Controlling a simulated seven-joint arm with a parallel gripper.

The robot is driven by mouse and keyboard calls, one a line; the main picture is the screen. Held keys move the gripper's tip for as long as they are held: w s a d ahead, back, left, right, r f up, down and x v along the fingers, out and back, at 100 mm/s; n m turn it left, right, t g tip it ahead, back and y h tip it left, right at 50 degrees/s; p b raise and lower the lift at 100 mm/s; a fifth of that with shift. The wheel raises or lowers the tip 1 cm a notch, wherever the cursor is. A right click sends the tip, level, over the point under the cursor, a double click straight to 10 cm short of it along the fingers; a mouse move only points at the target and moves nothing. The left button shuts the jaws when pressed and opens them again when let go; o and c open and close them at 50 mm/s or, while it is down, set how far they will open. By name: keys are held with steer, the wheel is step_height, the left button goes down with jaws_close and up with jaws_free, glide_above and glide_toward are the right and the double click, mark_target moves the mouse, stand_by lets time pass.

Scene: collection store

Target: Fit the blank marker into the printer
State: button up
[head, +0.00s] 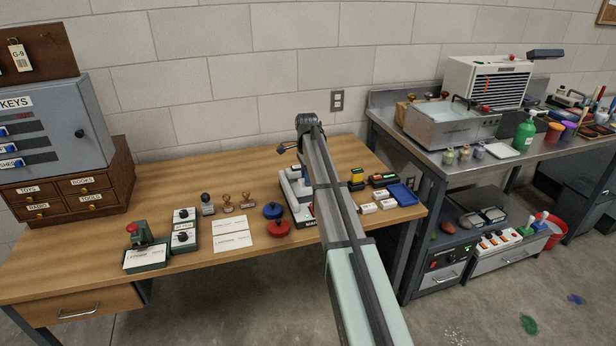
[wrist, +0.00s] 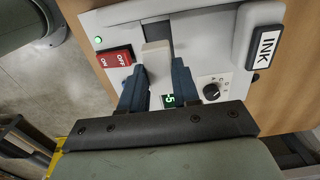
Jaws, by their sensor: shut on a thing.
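The printer (head: 296,190) is a pale grey machine on the wooden table, partly hidden behind my arm in the head view. My gripper (wrist: 158,72) is shut on an off-white block, the blank marker (wrist: 156,60), over the printer's face. The marker overlaps the slot's lower left side; whether it touches or sits in it, I cannot tell. The head view hides my fingers.
Several small white blocks (head: 368,208), a blue tray (head: 403,194) and a yellow-and-dark block (head: 357,178) lie right of the printer. Blue (head: 272,210) and red (head: 278,228) round items and white cards (head: 231,241) lie left.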

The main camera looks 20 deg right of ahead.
mark_target(307, 200)
steer(key=shift+f, duration=0.15)
steer(key=shift+f, duration=2.75)
steer(key=shift+f, duration=0.55)
steer(key=o, duration=1.1)
steer(key=shift+r, duration=0.1)
step_height(307, 200, up, 14)
steer(key=shift+f, duration=0.15)
